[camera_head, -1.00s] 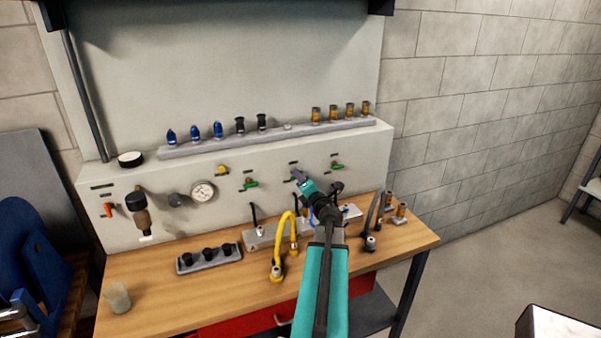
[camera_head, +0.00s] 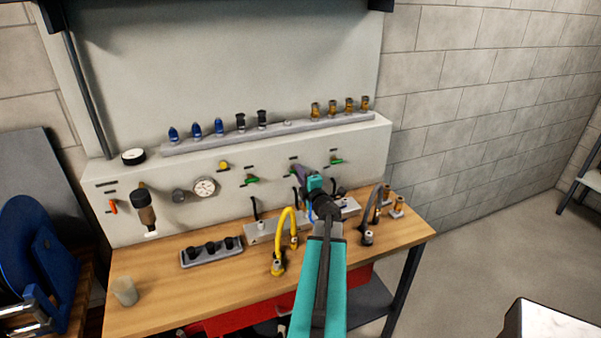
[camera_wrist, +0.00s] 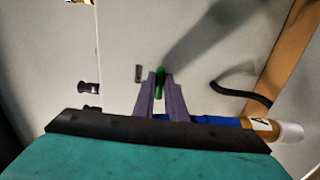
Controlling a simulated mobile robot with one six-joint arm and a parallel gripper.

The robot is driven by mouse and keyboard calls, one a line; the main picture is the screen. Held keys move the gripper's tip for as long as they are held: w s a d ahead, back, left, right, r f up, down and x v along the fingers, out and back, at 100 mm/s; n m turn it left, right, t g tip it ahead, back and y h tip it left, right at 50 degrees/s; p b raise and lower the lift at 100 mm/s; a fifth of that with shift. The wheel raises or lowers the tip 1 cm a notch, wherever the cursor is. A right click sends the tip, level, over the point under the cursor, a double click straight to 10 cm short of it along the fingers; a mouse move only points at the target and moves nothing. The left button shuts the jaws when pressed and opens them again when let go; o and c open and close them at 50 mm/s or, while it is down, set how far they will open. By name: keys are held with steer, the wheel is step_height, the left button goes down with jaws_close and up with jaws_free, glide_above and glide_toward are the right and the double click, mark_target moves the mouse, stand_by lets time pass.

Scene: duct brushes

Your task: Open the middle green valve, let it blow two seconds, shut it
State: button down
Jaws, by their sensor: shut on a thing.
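The middle green valve (camera_head: 292,170) sits on the pale panel above the bench, between a left green valve (camera_head: 251,180) and a right green valve (camera_head: 337,160). My gripper (camera_head: 300,169) is at the middle valve and partly covers it. In the wrist view, the purple fingers (camera_wrist: 162,82) are shut on the green handle (camera_wrist: 160,77), whose end shows between the tips. The handle looks upright in the wrist view. The valve's body is hidden, so I cannot tell whether it is open.
A pressure gauge (camera_head: 205,187) and a red-orange handle (camera_head: 113,206) are left on the panel. A yellow hose (camera_head: 281,232) and a dark hose (camera_head: 374,203) stand up from the bench (camera_head: 190,290) near my arm. A rail (camera_head: 280,136) with several nozzles runs above.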

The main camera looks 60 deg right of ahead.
steer(key=shift+s+d+f, duration=0.1)
steer(key=shift+s+f, duration=0.05)
steer(key=c, duration=1.8)
jaws_free()
